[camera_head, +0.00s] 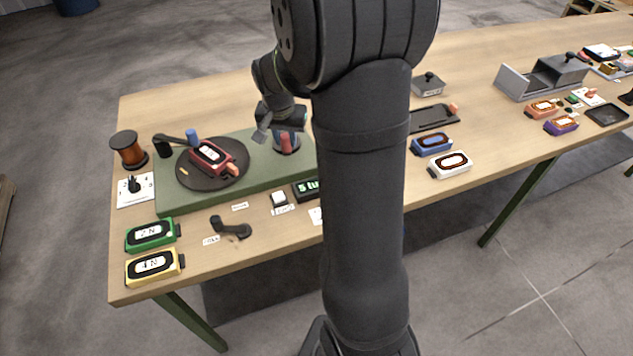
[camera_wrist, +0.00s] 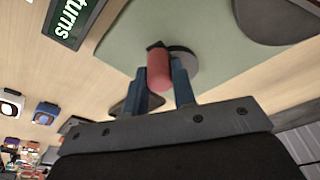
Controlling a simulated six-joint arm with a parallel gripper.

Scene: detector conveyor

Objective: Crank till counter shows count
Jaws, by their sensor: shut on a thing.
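A crank with a red handle (camera_wrist: 160,68) stands on the green board; the handle also shows in the head view (camera_head: 286,141). My gripper (camera_wrist: 163,88) is shut on the red handle, with one blue finger on each side of it. The counter (camera_head: 306,189) is a dark display at the board's front edge. In the head view it is partly behind my arm, and "5 tu" in green can be read. In the wrist view the counter (camera_wrist: 72,20) is cut off and reads "turns"; its number is out of frame.
A dark turntable (camera_head: 208,166) with a red block (camera_head: 211,157) is on the green board (camera_head: 258,160), left of the crank. A copper spool (camera_head: 128,150) stands at the left edge. Green (camera_head: 150,235) and yellow (camera_head: 154,267) blocks lie at front left. Bare table lies behind the board.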

